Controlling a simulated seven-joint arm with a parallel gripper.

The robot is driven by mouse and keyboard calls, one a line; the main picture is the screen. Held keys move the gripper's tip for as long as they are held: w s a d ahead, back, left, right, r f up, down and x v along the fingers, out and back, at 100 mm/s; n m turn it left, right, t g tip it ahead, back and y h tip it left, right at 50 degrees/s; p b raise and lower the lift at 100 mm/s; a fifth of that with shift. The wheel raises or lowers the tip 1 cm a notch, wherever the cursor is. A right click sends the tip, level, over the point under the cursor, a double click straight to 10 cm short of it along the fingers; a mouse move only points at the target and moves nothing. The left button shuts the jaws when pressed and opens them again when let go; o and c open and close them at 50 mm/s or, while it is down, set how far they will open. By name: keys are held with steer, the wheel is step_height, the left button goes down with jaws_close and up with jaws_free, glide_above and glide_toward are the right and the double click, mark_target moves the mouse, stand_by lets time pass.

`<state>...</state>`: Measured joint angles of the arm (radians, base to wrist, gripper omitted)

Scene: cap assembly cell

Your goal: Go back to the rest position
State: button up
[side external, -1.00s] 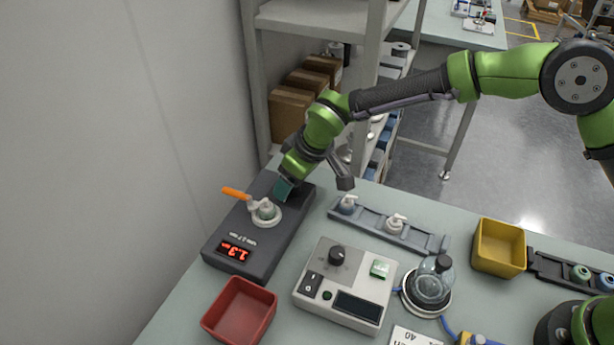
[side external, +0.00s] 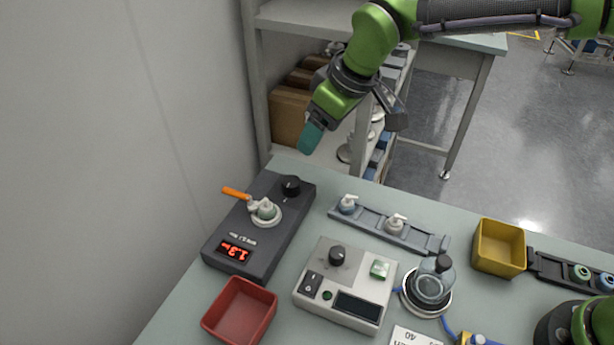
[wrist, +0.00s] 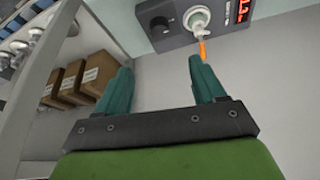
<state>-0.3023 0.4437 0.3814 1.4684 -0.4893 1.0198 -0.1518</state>
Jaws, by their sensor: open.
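My gripper (side external: 311,138) is raised in the air above the back edge of the table, in front of the shelf rack. In the wrist view its two teal fingers (wrist: 158,78) stand apart with nothing between them. Below it sits the dark tester box (side external: 240,248) with a red display, a black knob (side external: 291,186) and an orange lever (side external: 236,193). A small white-capped part (side external: 265,209) sits on the round seat of the box. The box also shows at the top of the wrist view (wrist: 174,42), apart from the fingers.
A grey rack (side external: 410,240) holds two capped parts. A control box (side external: 330,262), a flask (side external: 434,280) on a round base, a red bin (side external: 268,301) and a yellow bin (side external: 522,259) stand on the table. A shelf (side external: 300,20) with cartons stands behind; a wall is at left.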

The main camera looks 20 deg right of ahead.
steer(key=shift+s+r, duration=0.1)
steer(key=shift+r, duration=0.15)
steer(key=s+d+r+m+t, duration=0.1)
steer(key=s+d+m, duration=0.4)
steer(key=s+d, duration=0.5)
steer(key=s+d+r+m+t, duration=0.2)
steer(key=s+d+m, duration=0.4)
steer(key=s+d, duration=0.4)
steer(key=d, duration=0.6)
steer(key=shift+s+r+t+h, duration=0.3)
steer(key=shift+r, duration=0.1)
